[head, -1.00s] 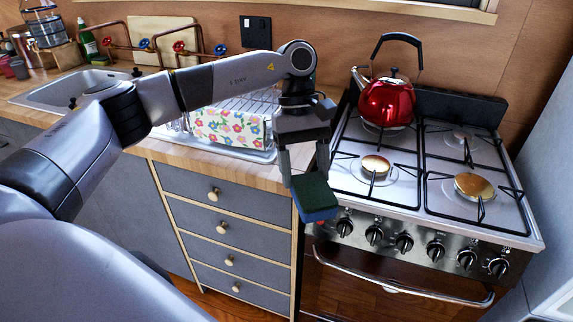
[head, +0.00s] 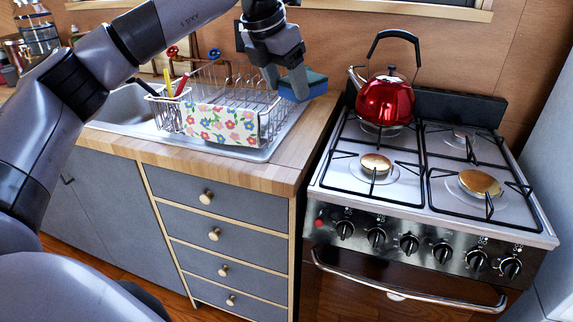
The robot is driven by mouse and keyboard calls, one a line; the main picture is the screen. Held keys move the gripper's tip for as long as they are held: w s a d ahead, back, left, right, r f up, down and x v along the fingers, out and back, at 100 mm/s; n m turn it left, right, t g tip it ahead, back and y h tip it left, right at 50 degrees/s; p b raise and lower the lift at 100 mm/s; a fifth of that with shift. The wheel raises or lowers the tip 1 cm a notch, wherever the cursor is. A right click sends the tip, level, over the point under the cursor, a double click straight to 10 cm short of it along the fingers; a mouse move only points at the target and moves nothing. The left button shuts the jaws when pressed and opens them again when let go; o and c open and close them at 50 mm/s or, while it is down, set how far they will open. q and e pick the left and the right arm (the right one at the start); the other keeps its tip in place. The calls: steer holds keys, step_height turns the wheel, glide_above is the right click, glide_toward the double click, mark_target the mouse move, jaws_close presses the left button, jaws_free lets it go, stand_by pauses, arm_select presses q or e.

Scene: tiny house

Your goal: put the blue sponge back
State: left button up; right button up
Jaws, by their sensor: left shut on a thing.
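The blue sponge (head: 309,84) has a dark green top layer and a blue lower layer. My left gripper (head: 290,88) is shut on it. It holds the sponge over the right end of the counter, beside the right edge of the dish rack (head: 272,129) and left of the stove. I cannot tell whether the sponge touches the counter or is just above it. The gripper's fingers hide the sponge's left part. My right gripper is not in view.
The dish rack stands on a tray by the sink (head: 130,105), with a flowered cloth (head: 220,124) over its front. A red kettle (head: 385,101) stands on the stove's (head: 335,190) back left burner. Bare wooden counter (head: 290,165) lies in front of the gripper.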

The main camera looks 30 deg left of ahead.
arm_select(q)
steer(key=n, duration=0.1)
steer(key=a+r+n+y, duration=0.1)
steer(key=n, duration=0.1)
steer(key=a+r+n+y+b, duration=0.1)
steer(key=shift+w+r+n, duration=0.2)
steer(key=shift+w+n, duration=0.1)
steer(key=shift+n, duration=0.1)
step_height(320, 180, down, 16)
steer(key=shift+a+r, duration=0.1)
steer(key=shift+a, duration=0.05)
step_height(320, 180, down, 4)
